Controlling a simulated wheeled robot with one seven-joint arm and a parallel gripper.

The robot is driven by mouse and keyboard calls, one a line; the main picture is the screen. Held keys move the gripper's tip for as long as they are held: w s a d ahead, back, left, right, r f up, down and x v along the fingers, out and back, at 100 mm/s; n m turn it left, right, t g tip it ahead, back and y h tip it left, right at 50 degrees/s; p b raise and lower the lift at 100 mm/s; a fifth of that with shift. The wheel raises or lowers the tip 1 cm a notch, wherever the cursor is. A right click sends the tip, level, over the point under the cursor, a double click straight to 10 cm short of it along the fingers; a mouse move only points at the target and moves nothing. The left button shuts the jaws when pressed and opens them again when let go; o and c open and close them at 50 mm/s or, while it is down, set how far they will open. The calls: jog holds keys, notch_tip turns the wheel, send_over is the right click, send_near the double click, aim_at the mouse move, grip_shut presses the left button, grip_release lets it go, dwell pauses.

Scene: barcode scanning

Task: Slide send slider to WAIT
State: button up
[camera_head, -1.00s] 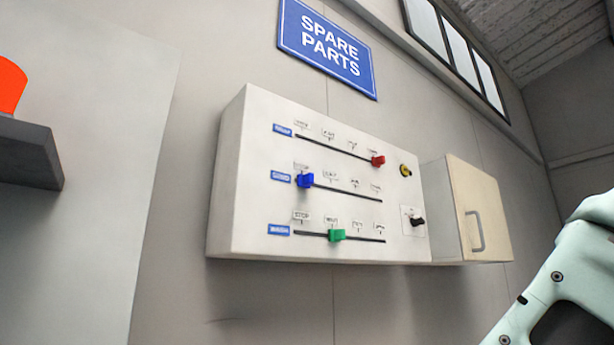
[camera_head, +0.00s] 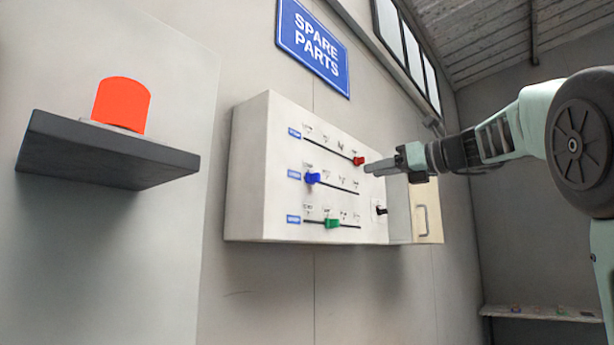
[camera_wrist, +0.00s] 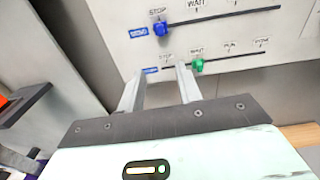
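A white wall panel (camera_head: 250,190) carries three slider rows with small blue name labels, too small to read for sure. The blue knob (camera_head: 312,178) on the middle row sits at the left end, under STOP in the wrist view (camera_wrist: 160,28); WAIT is printed to its right. The green knob (camera_head: 332,223) on the bottom row is under what reads as WAIT in the wrist view (camera_wrist: 197,66). The red knob (camera_head: 358,161) is at the right end of the top row. My gripper (camera_head: 371,168) is in front of the panel's right part; in the wrist view (camera_wrist: 160,72) its fingers are apart, empty.
A dark shelf (camera_head: 100,155) with an orange-red cylinder (camera_head: 121,104) juts out at the left. A black switch (camera_head: 380,210) is on the panel's right side, and a beige cabinet (camera_head: 428,215) with a handle adjoins it. Free space lies below the panel.

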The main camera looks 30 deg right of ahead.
jog(key=r, duration=0.1)
jog(key=p, duration=0.7)
send_near(319, 176)
jog(key=shift+m+t, duration=0.3)
jog(key=x, duration=0.8)
jog(key=shift+f, duration=0.15)
jog(key=shift+w+a+f, duration=0.15)
jog(key=shift+w+a, duration=0.1)
jog(key=shift+w, duration=0.4)
